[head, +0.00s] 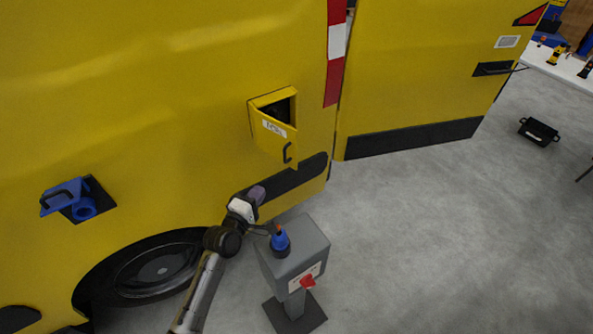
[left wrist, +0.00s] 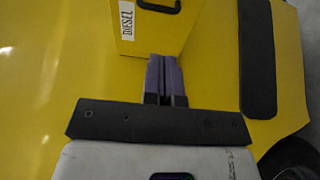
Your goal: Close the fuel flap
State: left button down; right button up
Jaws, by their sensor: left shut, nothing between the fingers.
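The fuel flap (head: 273,138) is a yellow door on the side of the yellow vehicle. It stands ajar, with a dark opening (head: 284,107) behind it, a white label and a dark handle (head: 287,152). In the left wrist view the flap (left wrist: 178,40) shows the label "DIESEL" (left wrist: 127,20). My left gripper (head: 257,192) is below the flap in the head view, with purple fingers shut and empty. In the left wrist view the fingertips (left wrist: 163,62) overlap the flap's near edge; I cannot tell whether they touch it. My right gripper is out of view.
A grey pedestal (head: 307,246) with a blue cap-like object (head: 280,240) and a red part stands beside my left gripper. An open blue flap (head: 64,193) is at the left, above a wheel (head: 150,268). A black case (head: 538,132) lies on clear floor at the right.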

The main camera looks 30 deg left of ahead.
aim_at(284, 157)
pick_arm(q)
jog(key=w, duration=0.4)
jog(key=w+a, duration=0.1)
jog(key=w, duration=0.8)
jog(key=shift+w+a+r, duration=0.1)
jog(key=shift+w+a, duration=0.05)
jog(key=shift+a, duration=0.25)
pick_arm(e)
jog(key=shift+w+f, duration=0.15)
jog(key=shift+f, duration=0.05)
pick_arm(q)
jog(key=shift+w, duration=0.15)
